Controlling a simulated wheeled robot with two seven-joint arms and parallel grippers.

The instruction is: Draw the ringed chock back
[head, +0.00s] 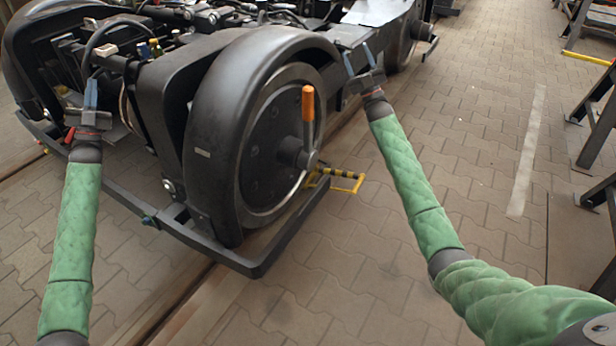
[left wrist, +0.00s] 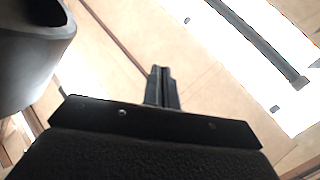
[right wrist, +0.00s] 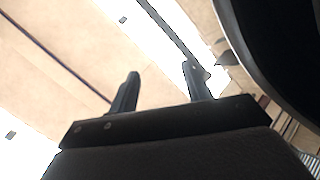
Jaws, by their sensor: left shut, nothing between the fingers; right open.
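A yellow-and-black striped chock (head: 325,175) with a yellow loop lies on the paving at the right foot of the big dark wheel (head: 258,150) in the head view. The wheel and low frame hide part of it. My right gripper (head: 358,58) is open and empty, above and beyond the chock, beside the wheel's upper right. Its fingers stand apart in the right wrist view (right wrist: 160,75). My left gripper (head: 91,93) is shut and empty near the left side of the bogie. Its fingers are together in the left wrist view (left wrist: 161,85). Neither wrist view shows the chock.
An orange-handled lever (head: 308,103) stands up from the wheel hub. A low dark bar (head: 265,266) runs around the wheel's foot. Dark stands (head: 595,120) line the right side. The paving between (head: 480,200) is clear.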

